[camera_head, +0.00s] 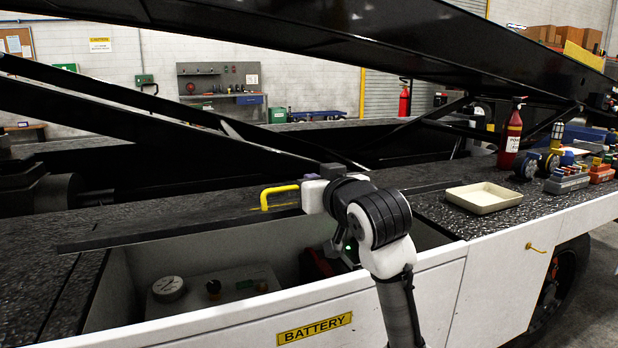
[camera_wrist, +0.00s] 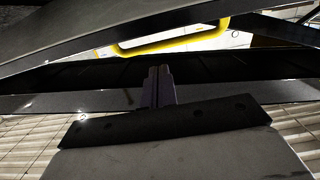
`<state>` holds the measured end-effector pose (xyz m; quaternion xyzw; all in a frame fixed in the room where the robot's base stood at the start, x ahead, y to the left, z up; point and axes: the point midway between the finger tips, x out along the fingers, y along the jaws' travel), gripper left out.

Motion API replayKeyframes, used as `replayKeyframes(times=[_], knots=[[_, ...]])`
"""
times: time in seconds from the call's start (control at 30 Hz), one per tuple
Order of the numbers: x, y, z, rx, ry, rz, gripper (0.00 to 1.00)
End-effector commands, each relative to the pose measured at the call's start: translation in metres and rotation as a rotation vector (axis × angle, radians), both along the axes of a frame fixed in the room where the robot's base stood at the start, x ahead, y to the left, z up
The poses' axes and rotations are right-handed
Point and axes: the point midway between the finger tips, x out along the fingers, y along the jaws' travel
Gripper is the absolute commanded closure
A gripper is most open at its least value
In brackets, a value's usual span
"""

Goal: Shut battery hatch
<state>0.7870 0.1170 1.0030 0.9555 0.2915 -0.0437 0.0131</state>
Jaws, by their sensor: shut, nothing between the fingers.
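The battery hatch (camera_head: 180,225) is a dark, speckled panel with a yellow handle (camera_head: 280,196). It stands partly open, its front edge raised above the white-walled battery compartment (camera_head: 296,334). My gripper (camera_head: 332,171) is at the right end of the panel, just right of the handle. In the wrist view my gripper (camera_wrist: 158,72) is shut and empty, its fingers pointing at the dark hatch edge (camera_wrist: 60,103). The yellow handle (camera_wrist: 165,44) shows beyond the fingertips. I cannot tell whether the fingers touch the hatch. My wrist hides part of the compartment.
A gauge (camera_head: 168,288) and fittings sit inside the compartment. A black boom (camera_head: 330,40) slopes overhead, with a strut (camera_head: 150,118) behind the hatch. On the right deck stand a beige tray (camera_head: 484,198), a red extinguisher (camera_head: 511,135) and several small items.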

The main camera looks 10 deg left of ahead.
Motion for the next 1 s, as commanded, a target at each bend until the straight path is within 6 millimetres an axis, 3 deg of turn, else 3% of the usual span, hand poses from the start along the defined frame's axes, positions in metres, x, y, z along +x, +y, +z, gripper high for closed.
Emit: replayKeyframes(times=[0.03, 0.1, 0.5, 0.7, 1.0], knots=[[-0.004, -0.003, -0.026, 0.015, -0.019, 0.001, 1.0], [-0.009, -0.006, -0.041, 0.036, -0.05, 0.0, 1.0], [-0.029, -0.019, -0.116, 0.134, -0.197, 0.001, 1.0], [-0.032, -0.022, -0.137, 0.164, -0.242, 0.0, 1.0], [-0.034, -0.022, -0.148, 0.182, -0.27, 0.0, 1.0]])
